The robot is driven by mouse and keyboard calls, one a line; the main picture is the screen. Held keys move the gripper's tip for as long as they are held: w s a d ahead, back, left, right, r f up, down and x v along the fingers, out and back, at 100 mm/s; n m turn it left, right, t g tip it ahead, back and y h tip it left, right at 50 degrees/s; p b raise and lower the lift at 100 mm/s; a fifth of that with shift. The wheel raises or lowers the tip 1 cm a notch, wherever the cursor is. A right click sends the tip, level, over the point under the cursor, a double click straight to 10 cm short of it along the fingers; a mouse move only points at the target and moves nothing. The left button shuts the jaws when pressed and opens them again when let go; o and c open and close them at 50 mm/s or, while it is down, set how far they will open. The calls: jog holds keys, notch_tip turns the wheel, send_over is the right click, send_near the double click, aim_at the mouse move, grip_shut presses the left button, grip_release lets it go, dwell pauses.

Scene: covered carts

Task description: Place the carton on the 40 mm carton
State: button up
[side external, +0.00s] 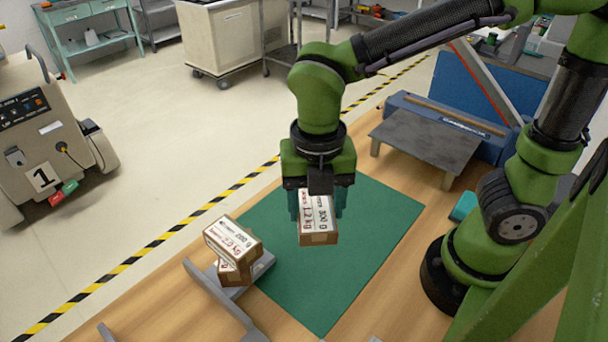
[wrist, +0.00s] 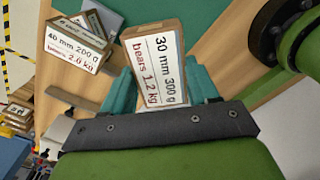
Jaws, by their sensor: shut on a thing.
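My gripper (side external: 318,206) is shut on a brown carton (side external: 318,239) with a white label, held above the green mat. In the wrist view the held carton (wrist: 158,65) reads "30 mm 300 g, bears 1.2 kg" and sits between the teal fingers (wrist: 163,84). The 40 mm carton (side external: 233,241) is to the left of my gripper and rests on another carton (side external: 231,274), turned at an angle to it. In the wrist view the 40 mm carton (wrist: 72,45) reads "40 mm 200 g, bears 2.0 kg". Its top is bare.
The lower carton stands on a small grey platform (side external: 263,264) beside a grey metal bracket (side external: 222,300). The green mat (side external: 330,285) is clear below the held carton. A low dark table (side external: 425,138) stands at the back right. Yellow-black tape (side external: 140,255) marks the floor.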

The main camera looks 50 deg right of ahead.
jog(key=w+a, duration=0.2)
jog(key=w, duration=0.1)
jog(key=w+a+f, duration=0.1)
jog(key=w+a, duration=0.2)
jog(key=w, duration=0.1)
jog(key=w+a, duration=0.3)
jog(key=w, duration=0.1)
jog(key=shift+w+a+f, duration=0.2)
jog(key=shift+w, duration=0.05)
jog(key=shift+f, duration=1.7)
jog(key=shift+f, duration=0.15)
jog(key=o, duration=1.3)
